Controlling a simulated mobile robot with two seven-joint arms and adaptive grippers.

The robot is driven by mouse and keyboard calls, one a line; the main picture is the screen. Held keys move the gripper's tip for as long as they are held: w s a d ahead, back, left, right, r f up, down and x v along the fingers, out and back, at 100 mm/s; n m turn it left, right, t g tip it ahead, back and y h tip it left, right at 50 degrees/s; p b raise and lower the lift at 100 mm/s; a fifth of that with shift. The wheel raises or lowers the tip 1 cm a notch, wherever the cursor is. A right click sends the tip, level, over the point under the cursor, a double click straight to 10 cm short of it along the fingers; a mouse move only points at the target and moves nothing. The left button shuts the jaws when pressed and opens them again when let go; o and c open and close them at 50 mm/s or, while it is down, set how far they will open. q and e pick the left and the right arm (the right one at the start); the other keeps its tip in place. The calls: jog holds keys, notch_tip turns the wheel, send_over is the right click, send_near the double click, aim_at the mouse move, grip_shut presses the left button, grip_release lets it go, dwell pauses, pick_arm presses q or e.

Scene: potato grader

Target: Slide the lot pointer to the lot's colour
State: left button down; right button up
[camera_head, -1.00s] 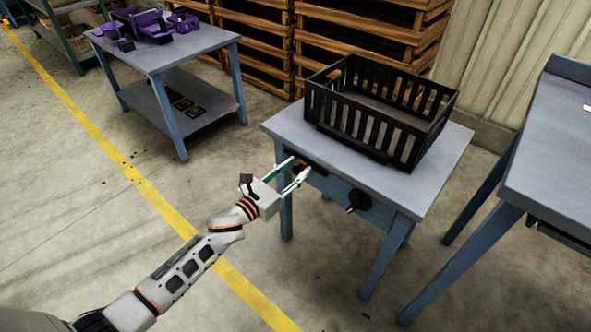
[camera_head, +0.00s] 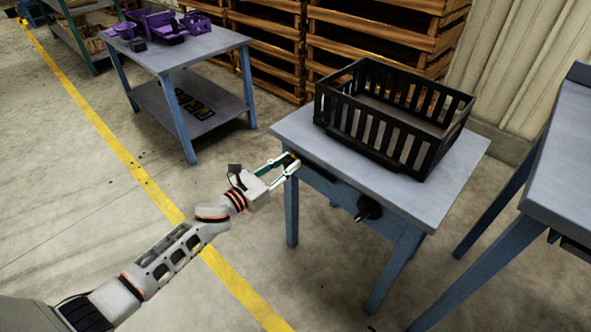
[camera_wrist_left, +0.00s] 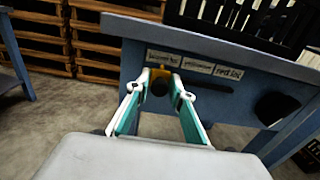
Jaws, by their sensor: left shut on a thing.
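The lot pointer (camera_wrist_left: 161,87), a dark knob with a yellow-orange part, sits at the left end of a dark horizontal slot (camera_wrist_left: 212,87) in the table's front. My left gripper (camera_wrist_left: 160,80) is shut on it; in the head view the gripper (camera_head: 293,161) is at the table's front left corner. Above the slot are three pale labels: a left one (camera_wrist_left: 164,57) whose text I cannot read surely, a middle one (camera_wrist_left: 197,66) that seems to read yellow, and a right one (camera_wrist_left: 228,72) reading red lot. The pointer is below the left label. My right gripper is out of view.
A black slatted crate (camera_head: 390,125) stands on the blue-grey table (camera_head: 455,175). A black knob (camera_head: 368,208) sticks out of the table's front, right of the slot. Another table (camera_head: 560,180) is at the right. A table with purple bins (camera_head: 200,45) is behind left.

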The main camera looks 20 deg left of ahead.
pick_arm(q)
jog(key=shift+w+a, duration=0.1)
jog(key=shift+a, duration=0.15)
jog(key=c, duration=2)
grip_release()
jog(key=shift+o, duration=0.5)
jog(key=v, duration=1.2)
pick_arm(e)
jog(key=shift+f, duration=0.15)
